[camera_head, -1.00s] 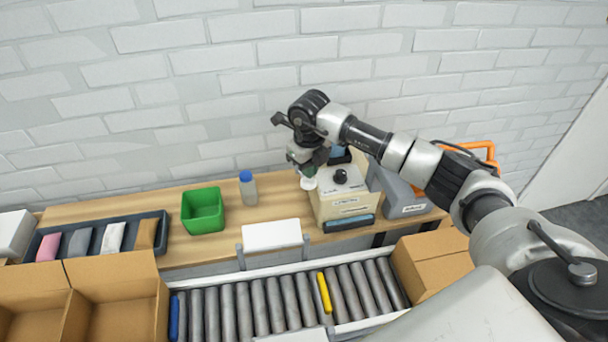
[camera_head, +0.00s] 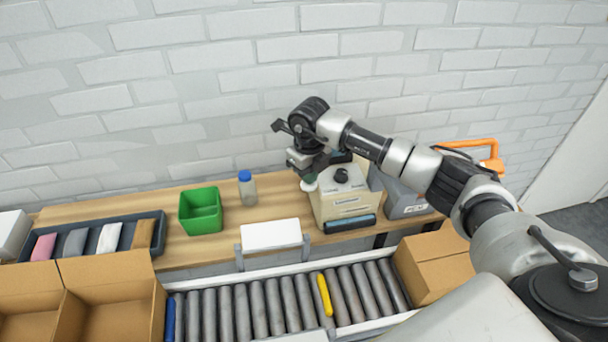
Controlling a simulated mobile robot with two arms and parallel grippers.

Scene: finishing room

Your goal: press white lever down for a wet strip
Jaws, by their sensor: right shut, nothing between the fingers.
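A beige dispenser (camera_head: 344,207) with a black knob on top stands on the wooden bench at the back. A small white, rounded part (camera_head: 309,184) shows at its left side, just under my right gripper; it looks like the white lever's end. My right gripper (camera_head: 309,174) is shut and empty, right above that part and partly covering it. I cannot tell whether they touch. No wet strip can be made out at the dark front slot (camera_head: 350,224). My left gripper is not in view.
A green bin (camera_head: 201,210) and a blue-capped bottle (camera_head: 247,188) stand left of the dispenser. A grey machine (camera_head: 404,200) is close on its right. A roller conveyor (camera_head: 270,304) with open cardboard boxes (camera_head: 108,300) at its left runs in front.

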